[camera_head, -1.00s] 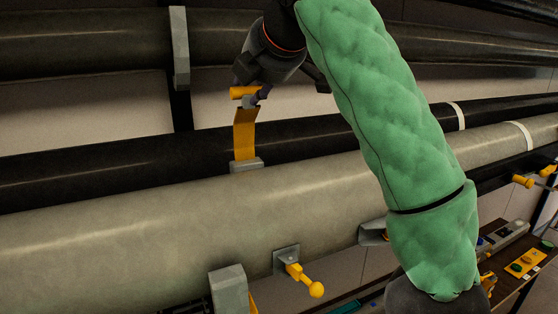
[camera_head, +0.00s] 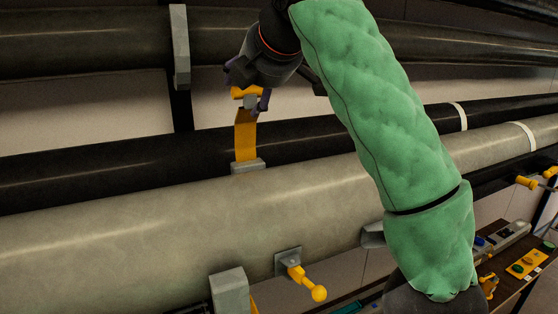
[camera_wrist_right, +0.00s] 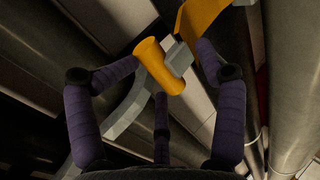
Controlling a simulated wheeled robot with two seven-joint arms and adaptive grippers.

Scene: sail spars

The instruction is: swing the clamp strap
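The clamp strap (camera_head: 245,135) is a curved yellow band standing up from a grey block (camera_head: 247,166) on top of the thick pale spar (camera_head: 150,216). Its yellow crossbar handle (camera_head: 240,92) sits at the upper end. The strap also shows at the top of the right wrist view (camera_wrist_right: 200,18), with the handle (camera_wrist_right: 158,66) below it. My right gripper (camera_wrist_right: 170,57) has its purple fingers spread around the handle. A gap shows between the handle and the right-hand finger; contact at the left finger is unclear. My left gripper is not in view.
A grey bracket with a yellow ball-ended lever (camera_head: 305,282) sticks out from the front of the pale spar. A grey upright post (camera_head: 231,291) stands beside it. Dark spars run behind. A bench with a yellow button panel (camera_head: 526,263) is at lower right.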

